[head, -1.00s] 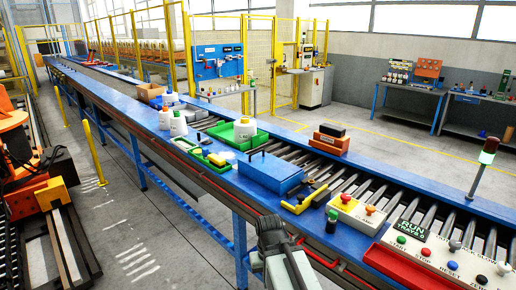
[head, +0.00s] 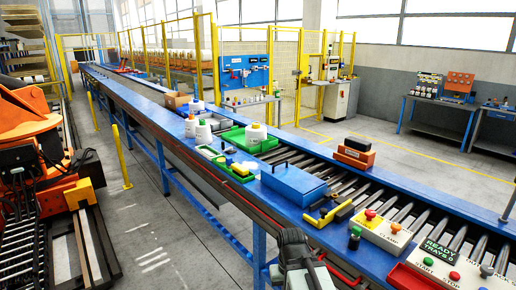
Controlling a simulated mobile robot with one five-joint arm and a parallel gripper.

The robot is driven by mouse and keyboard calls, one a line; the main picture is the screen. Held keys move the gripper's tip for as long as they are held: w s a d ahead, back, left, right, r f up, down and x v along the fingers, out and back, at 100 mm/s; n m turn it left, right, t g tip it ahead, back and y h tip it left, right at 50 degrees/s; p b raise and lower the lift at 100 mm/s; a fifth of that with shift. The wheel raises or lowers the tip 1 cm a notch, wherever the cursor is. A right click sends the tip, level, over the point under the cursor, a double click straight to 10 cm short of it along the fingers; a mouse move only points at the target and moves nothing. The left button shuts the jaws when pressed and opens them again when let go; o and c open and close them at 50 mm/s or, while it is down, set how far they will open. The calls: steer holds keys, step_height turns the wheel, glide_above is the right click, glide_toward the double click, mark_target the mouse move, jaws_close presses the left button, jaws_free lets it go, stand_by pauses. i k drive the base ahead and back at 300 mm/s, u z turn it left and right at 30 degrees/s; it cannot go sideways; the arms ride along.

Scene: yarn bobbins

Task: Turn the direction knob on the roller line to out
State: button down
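The roller line's white control panel (head: 455,266) is at the lower right in the head view, cut by the frame's edge. Its small display (head: 438,251) reads READY, TRAYS 0. A dark knob (head: 486,270) stands on the panel beside coloured buttons.
A blue box (head: 293,183) and yellow-black tool (head: 330,213) lie further left.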

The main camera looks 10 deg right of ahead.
mark_target(486, 270)
steer(key=k, duration=0.5)
steer(key=z, duration=2.55)
steer(key=k, duration=1.65)
steer(key=u, duration=0.7)
steer(key=i, duration=1)
steer(key=z, duration=0.1)
